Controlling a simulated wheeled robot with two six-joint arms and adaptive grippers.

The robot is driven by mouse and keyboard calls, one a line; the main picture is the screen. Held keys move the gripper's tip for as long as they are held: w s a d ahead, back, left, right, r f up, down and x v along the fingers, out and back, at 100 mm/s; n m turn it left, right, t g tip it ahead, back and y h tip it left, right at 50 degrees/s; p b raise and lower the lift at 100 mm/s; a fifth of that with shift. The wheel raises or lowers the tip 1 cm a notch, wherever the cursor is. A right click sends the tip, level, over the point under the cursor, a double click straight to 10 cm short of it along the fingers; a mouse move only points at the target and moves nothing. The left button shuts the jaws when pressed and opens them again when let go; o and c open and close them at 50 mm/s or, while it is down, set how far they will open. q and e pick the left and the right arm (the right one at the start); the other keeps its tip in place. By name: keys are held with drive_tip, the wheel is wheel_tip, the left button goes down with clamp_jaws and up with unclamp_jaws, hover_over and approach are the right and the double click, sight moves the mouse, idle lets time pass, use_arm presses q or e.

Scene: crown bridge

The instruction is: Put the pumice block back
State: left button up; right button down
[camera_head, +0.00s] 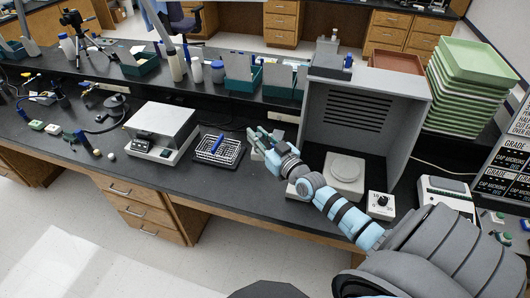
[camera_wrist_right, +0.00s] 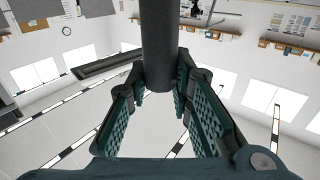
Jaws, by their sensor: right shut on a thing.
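My right gripper (camera_head: 258,139) reaches in from the lower right and is over the bench between the wire rack and the grey hood. In the right wrist view its green padded fingers (camera_wrist_right: 165,118) are closed around a dark grey cylinder (camera_wrist_right: 158,50). The cylinder runs from the top edge down between the pads. In the head view the held thing is too small to make out. I cannot tell whether it is the pumice block, and no other thing is clearly that block. My left gripper is not in view.
A wire rack (camera_head: 217,149) with a blue item stands left of my gripper, beside a white hotplate (camera_head: 161,131). The grey open-front hood (camera_head: 369,81) holds a pale round-topped device (camera_head: 344,168). Green trays (camera_head: 468,68) are stacked at right. The front bench strip is mostly clear.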

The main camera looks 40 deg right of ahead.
drive_tip(key=w+d+f+m+h, duration=0.2)
drive_tip(key=w+d+f+h, duration=0.1)
drive_tip(key=d, duration=0.2)
drive_tip(key=f+b, duration=0.8)
drive_tip(key=f, duration=0.1)
drive_tip(key=f+b, duration=0.8)
drive_tip(key=f, duration=0.1)
drive_tip(key=shift+a+f+b, duration=0.2)
drive_tip(key=shift+f+b, duration=0.1)
drive_tip(key=shift+f, duration=0.1)
drive_tip(key=shift+r, duration=0.15)
drive_tip(key=c, duration=1.8)
unclamp_jaws()
drive_tip(key=shift+f, duration=0.2)
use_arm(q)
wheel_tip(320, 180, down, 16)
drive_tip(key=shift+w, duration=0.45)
use_arm(e)
drive_tip(key=o, duration=0.4)
drive_tip(key=shift+s, duration=0.1)
drive_tip(key=shift+c, duration=0.2)
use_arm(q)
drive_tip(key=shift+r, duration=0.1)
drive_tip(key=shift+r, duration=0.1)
use_arm(e)
drive_tip(key=shift+r, duration=0.1)
